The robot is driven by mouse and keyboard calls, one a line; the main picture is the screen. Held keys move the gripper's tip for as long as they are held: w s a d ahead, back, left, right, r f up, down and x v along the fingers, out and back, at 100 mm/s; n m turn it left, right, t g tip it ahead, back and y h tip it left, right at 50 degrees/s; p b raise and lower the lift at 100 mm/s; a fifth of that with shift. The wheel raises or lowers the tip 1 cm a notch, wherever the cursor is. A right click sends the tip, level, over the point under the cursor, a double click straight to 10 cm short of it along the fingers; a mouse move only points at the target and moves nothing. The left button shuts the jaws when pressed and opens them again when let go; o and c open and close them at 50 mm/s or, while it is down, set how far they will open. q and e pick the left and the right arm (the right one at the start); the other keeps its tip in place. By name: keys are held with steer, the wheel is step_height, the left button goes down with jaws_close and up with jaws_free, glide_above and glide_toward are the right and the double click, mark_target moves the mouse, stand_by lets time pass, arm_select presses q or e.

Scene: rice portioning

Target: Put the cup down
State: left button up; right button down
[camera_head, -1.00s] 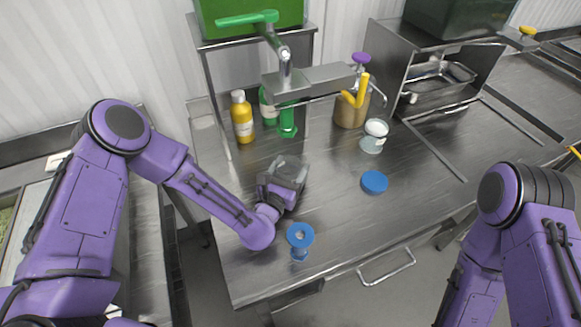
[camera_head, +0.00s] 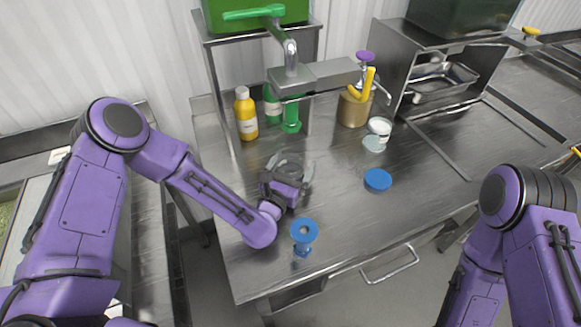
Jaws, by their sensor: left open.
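My left gripper (camera_head: 292,172) is low over the left part of the steel table, with its fingers spread open. A faint, see-through grey rounded shape (camera_head: 289,158) shows between the fingers. It looks like a clear cup standing on the table, but its outline is hard to make out and the gripper hides its near side. Another small clear cup with a white top (camera_head: 378,131) stands at the back, right of the left gripper. My right arm is at the right edge, and its gripper is out of view.
A blue funnel-like piece (camera_head: 304,232) is near the front edge and a blue lid (camera_head: 377,179) lies flat at centre right.

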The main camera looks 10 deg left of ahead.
arm_select(q)
steer(key=shift+s+f+p, duration=0.3)
steer(key=shift+f+p, duration=0.05)
steer(key=shift+f, duration=0.2)
steer(key=shift+w+d+r+p, duration=0.1)
steer(key=shift+w+r+p, duration=0.05)
steer(key=shift+r+p, duration=0.5)
steer(key=shift+s+f+b, duration=0.8)
steer(key=shift+f+b, duration=0.1)
steer(key=shift+b, duration=0.05)
steer(key=s+b, duration=0.1)
steer(key=s, duration=0.2)
steer(key=s+a+b, duration=0.1)
steer(key=s, duration=0.2)
steer(key=s+a+r+b, duration=0.1)
steer(key=s, duration=0.2)
steer(key=shift+s+a, duration=0.1)
steer(key=shift+a, duration=0.1)
steer(key=shift+s+r, duration=0.2)
arm_select(e)
steer(key=f, duration=0.3)
steer(key=shift+w+d+f, duration=0.1)
steer(key=shift+w+f, duration=0.15)
steer(key=shift+f, duration=0.05)
